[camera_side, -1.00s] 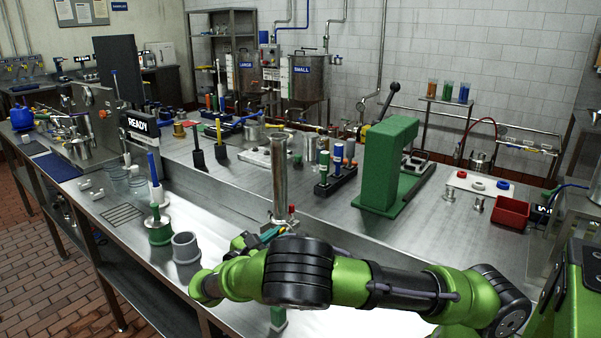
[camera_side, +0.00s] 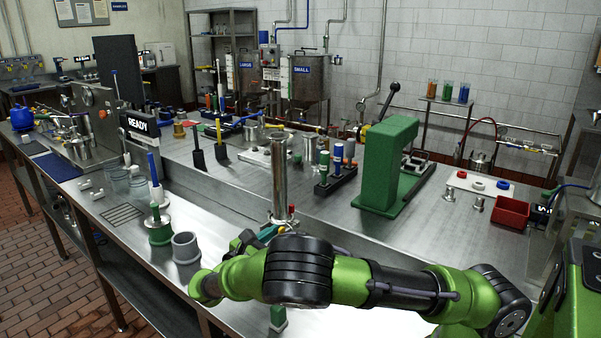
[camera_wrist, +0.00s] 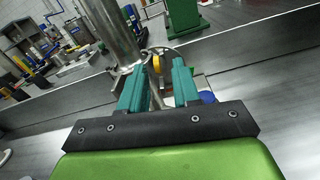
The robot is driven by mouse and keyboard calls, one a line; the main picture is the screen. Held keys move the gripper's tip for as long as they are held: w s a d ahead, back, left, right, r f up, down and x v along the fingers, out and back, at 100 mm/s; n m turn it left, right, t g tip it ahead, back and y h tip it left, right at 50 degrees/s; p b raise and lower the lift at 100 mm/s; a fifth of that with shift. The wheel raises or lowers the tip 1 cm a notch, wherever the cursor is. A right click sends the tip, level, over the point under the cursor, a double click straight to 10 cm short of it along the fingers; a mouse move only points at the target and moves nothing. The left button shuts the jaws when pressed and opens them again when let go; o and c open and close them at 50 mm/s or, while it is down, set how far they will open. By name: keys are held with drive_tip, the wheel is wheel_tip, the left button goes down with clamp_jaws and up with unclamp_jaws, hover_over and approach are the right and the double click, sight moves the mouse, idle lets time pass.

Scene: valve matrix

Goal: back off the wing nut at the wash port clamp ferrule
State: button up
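A tall steel column (camera_side: 280,175) stands on the bench, with a small red-topped part beside its foot. In the wrist view the column (camera_wrist: 112,30) rises at the left, with a metal clamp ring and a yellow part (camera_wrist: 157,63) near its foot. My gripper (camera_wrist: 159,72) has two teal fingers apart, one on each side of a narrow steel piece below the ring. I cannot tell whether this is the wing nut or whether the fingers touch it. In the side view my arm hides most of the gripper and clamp.
A blue round part (camera_wrist: 207,97) sits just right of the right finger. A green press frame (camera_side: 385,165) stands to the right, a grey cup (camera_side: 186,248) and green-based tool (camera_side: 158,232) to the left.

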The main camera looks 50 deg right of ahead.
drive_tip(key=a, duration=1.7)
drive_tip(key=shift+d, duration=0.15)
drive_tip(key=s+d+r+m+g+y, duration=0.2)
drive_tip(key=d+m+y, duration=0.25)
drive_tip(key=d, duration=0.25)
drive_tip(key=s+d+r+m+g+y, duration=0.1)
drive_tip(key=s+d+r+m+y, duration=0.2)
drive_tip(key=d+y, duration=0.3)
drive_tip(key=s+a+r+m+t+y, duration=0.1)
drive_tip(key=s+r+m+t+y, duration=0.3)
drive_tip(key=s+m+t, duration=0.1)
drive_tip(key=s+r+m+t+y, duration=0.4)
drive_tip(key=s+m, duration=0.4)
drive_tip(key=s, duration=0.2)
drive_tip(key=shift+a+r+t+y, duration=0.4)
drive_tip(key=shift+t+y, duration=0.2)
drive_tip(key=shift+y, duration=0.15)
